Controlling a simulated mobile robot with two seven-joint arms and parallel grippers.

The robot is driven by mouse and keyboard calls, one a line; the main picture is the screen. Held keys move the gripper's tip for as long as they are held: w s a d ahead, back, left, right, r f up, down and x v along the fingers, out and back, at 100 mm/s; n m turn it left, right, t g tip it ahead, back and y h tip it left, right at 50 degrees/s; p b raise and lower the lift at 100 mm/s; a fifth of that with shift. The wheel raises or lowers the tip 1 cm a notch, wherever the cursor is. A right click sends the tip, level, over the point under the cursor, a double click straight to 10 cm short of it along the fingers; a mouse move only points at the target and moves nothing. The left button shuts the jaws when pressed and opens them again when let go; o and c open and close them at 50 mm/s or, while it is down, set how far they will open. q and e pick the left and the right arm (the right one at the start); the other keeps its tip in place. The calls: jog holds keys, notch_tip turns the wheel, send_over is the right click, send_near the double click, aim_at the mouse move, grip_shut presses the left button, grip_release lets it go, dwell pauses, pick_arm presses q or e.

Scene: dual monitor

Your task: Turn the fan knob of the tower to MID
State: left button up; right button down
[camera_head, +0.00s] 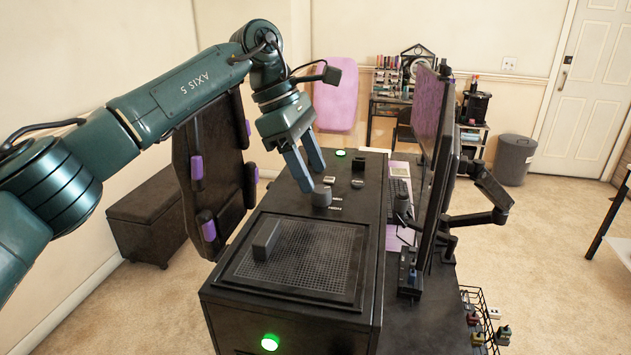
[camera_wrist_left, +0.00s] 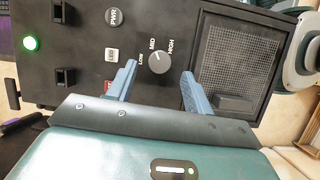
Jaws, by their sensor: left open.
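The black tower (camera_head: 290,207) lies with its control panel facing up. Its round fan knob (camera_head: 321,197) is dark grey; in the wrist view the knob (camera_wrist_left: 160,62) has LOW, MID and HIGH lettered around its upper left side. A pale mark on the knob faces the lettering, roughly toward MID; its exact setting is too small to tell. My left gripper (camera_head: 314,179) is open, pointing down over the panel. In the wrist view the blue fingers of my left gripper (camera_wrist_left: 159,70) stand either side of the knob, apart from it. My right gripper is not in view.
A mesh grille (camera_head: 310,262) with a raised black block (camera_head: 266,240) is nearer than the knob. A PWR button (camera_wrist_left: 114,17) and small switches share the panel.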

pick_arm(q)
jog(key=v, duration=1)
jog(key=shift+s, duration=0.1)
